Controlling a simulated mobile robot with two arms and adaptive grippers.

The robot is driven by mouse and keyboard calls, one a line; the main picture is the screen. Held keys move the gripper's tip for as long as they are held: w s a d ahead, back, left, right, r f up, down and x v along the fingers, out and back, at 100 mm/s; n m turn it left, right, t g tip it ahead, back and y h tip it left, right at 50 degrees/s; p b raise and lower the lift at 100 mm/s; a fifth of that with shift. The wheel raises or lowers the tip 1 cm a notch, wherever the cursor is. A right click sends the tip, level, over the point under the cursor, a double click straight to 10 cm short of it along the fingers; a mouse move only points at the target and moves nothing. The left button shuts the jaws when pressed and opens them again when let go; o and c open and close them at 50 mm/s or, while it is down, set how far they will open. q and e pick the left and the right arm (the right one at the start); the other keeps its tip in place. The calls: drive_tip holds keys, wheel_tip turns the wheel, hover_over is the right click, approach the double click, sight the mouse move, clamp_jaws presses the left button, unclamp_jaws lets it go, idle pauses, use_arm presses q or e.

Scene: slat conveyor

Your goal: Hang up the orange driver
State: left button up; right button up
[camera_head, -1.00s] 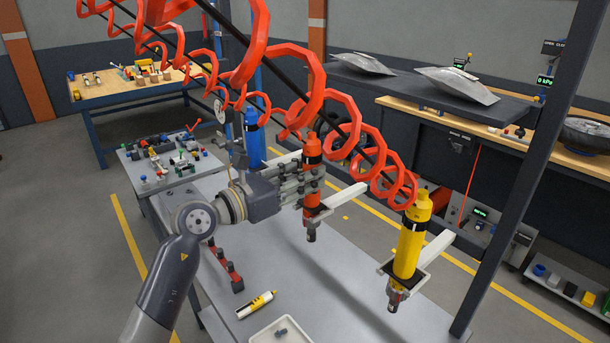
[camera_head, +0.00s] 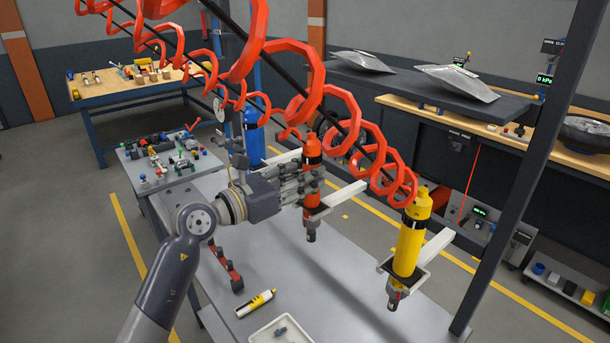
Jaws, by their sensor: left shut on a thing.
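The orange driver (camera_head: 312,150) stands upright in the middle of the view, nose down. My left gripper (camera_head: 307,184) is shut on its body from the left side. The driver's lower part is at the end of a white bracket arm (camera_head: 346,194), with its dark nose showing below the bracket. The fingers and the driver hide part of this holder, so I cannot tell how fully it is seated. My right gripper is not in view.
A yellow driver (camera_head: 411,243) hangs in its own bracket at the right, and a blue driver (camera_head: 254,142) hangs behind. A red coiled hose (camera_head: 388,155) runs close above. A yellow-white tool (camera_head: 256,303) and a white tray (camera_head: 268,336) lie on the grey bench (camera_head: 325,290).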

use_arm(q)
drive_tip(key=o, duration=1.2)
drive_tip(key=shift+o, duration=0.3)
drive_tip(key=shift+f, duration=0.2)
drive_tip(key=v, duration=1.2)
drive_tip(key=shift+r, duration=0.2)
